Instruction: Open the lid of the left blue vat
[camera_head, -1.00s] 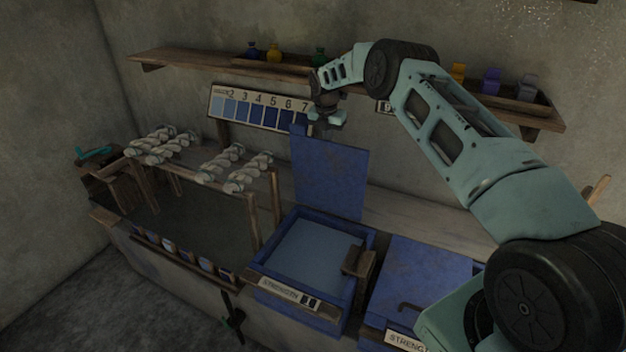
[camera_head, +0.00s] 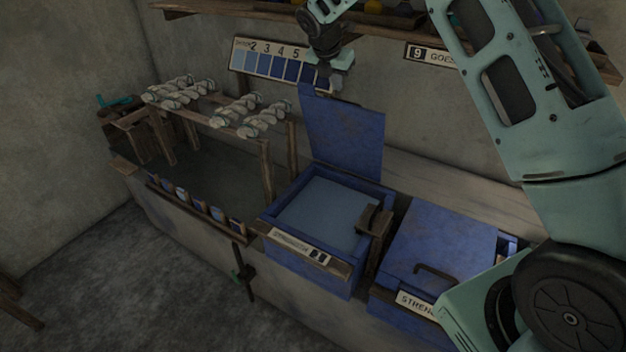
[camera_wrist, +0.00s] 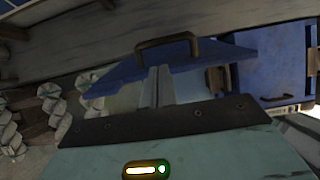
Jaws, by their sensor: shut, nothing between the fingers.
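The left blue vat (camera_head: 312,266) stands with its lid (camera_head: 345,138) raised upright against the back wall side, and pale blue liquid (camera_head: 322,214) shows inside. My gripper (camera_head: 337,85) is shut and empty at the top edge of the raised lid; whether it touches the lid I cannot tell. In the wrist view the shut fingers (camera_wrist: 157,88) point toward the lid (camera_wrist: 200,60) and its dark bar handle (camera_wrist: 167,42). The right blue vat (camera_head: 400,310) has its lid (camera_head: 440,250) closed, with a dark handle on it.
A rack with twisted pale skeins (camera_head: 180,92) stands left of the vat. A numbered blue shade chart (camera_head: 280,66) hangs behind. A wooden shelf (camera_head: 230,14) with bottles runs above my gripper. A small wooden block (camera_head: 373,221) sits at the left vat's right rim.

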